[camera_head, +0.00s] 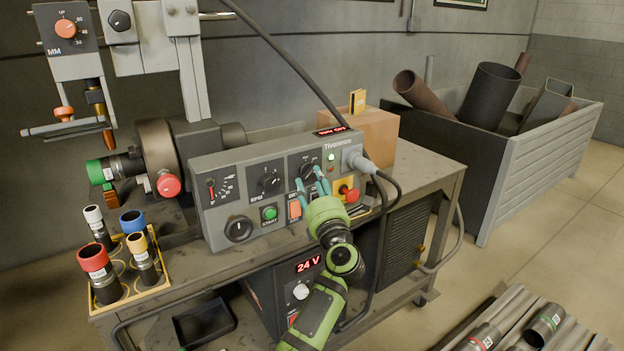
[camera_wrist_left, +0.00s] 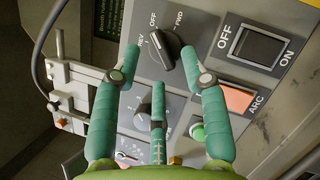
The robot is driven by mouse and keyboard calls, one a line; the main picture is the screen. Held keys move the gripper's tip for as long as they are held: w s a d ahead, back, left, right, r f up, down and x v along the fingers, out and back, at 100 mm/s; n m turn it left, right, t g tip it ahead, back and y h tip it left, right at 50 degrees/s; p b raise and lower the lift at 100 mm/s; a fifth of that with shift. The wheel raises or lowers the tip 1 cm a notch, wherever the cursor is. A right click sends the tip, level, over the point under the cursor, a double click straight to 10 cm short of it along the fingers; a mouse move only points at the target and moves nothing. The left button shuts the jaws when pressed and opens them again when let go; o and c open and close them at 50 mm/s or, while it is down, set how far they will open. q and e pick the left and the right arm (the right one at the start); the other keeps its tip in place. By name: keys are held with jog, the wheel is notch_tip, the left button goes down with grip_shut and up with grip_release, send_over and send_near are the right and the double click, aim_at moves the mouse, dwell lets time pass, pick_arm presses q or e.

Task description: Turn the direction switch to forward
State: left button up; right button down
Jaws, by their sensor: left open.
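The direction switch (camera_wrist_left: 166,50) is a dark round knob with a white mark. Its labels read REV, OFF and FWD, and its mark appears to point nearest OFF. In the head view the switch (camera_head: 308,169) sits on the grey control box (camera_head: 215,195), partly behind my fingers. My left gripper (camera_head: 309,182) is open, its teal fingers at the panel. In the left wrist view the fingertips (camera_wrist_left: 178,45) stand on either side of the knob, with gaps visible. I cannot tell how close they are in depth. My right gripper is not in view.
An orange ARC rocker (camera_wrist_left: 237,97), a green START button (camera_head: 269,213) and a red stop knob (camera_head: 349,191) are close by. A cable plug (camera_head: 359,160) sticks out on the right. Capped tubes stand in a yellow-edged tray (camera_head: 158,289). A pipe bin (camera_head: 535,155) stands at right.

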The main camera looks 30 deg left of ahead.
aim_at(309, 172)
pick_arm(q)
jog(key=shift+x, duration=1.1)
jog(key=shift+s, duration=0.1)
grip_shut()
jog(key=shift+r, duration=0.1)
